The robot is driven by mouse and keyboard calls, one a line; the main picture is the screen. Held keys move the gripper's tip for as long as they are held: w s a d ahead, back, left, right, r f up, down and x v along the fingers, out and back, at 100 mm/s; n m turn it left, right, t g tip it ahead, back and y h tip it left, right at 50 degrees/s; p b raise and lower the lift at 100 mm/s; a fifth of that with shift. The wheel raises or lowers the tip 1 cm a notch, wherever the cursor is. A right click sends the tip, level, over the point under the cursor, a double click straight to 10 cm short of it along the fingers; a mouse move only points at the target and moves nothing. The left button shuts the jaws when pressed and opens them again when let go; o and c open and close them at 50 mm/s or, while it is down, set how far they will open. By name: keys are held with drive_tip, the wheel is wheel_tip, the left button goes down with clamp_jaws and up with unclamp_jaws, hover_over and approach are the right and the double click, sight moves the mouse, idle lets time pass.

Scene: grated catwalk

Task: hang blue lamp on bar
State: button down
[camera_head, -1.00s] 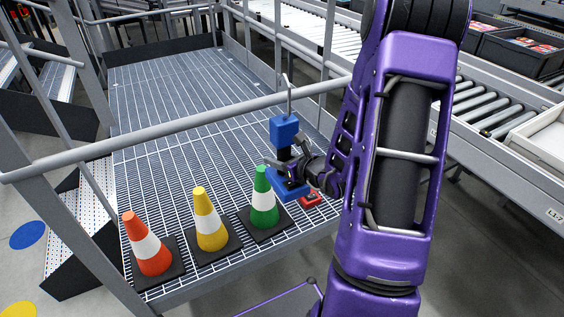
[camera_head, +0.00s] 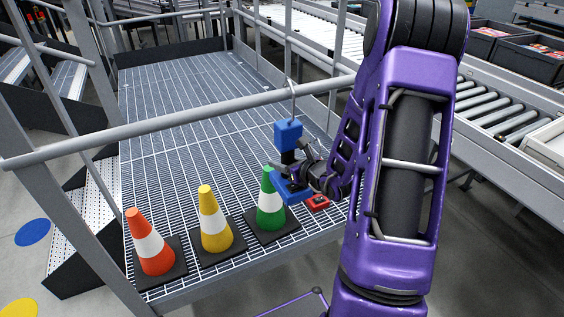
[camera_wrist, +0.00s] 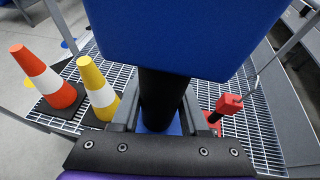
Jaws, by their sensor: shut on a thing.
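The blue lamp (camera_head: 288,133) has a blue block on top, a dark shaft, a blue base and a thin metal hook above. My gripper (camera_head: 302,165) is shut on the lamp's dark shaft and holds it upright. In the wrist view the blue lamp (camera_wrist: 185,35) fills the upper middle, and my gripper (camera_wrist: 160,122) closes around its black shaft. The grey bar (camera_head: 190,118) runs across the head view. The hook (camera_head: 291,92) overlaps the bar in the picture; I cannot tell whether it rests on it.
Orange (camera_head: 150,243), yellow (camera_head: 213,218) and green (camera_head: 270,202) cones stand on the grated floor. A red object (camera_head: 318,202) is beside the lamp's base; in the wrist view it shows as a red lamp-like thing (camera_wrist: 228,103). A roller conveyor (camera_head: 510,118) is at right.

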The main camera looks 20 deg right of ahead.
drive_tip(key=shift+c, duration=1.7)
unclamp_jaws()
drive_tip(key=shift+s, duration=0.1)
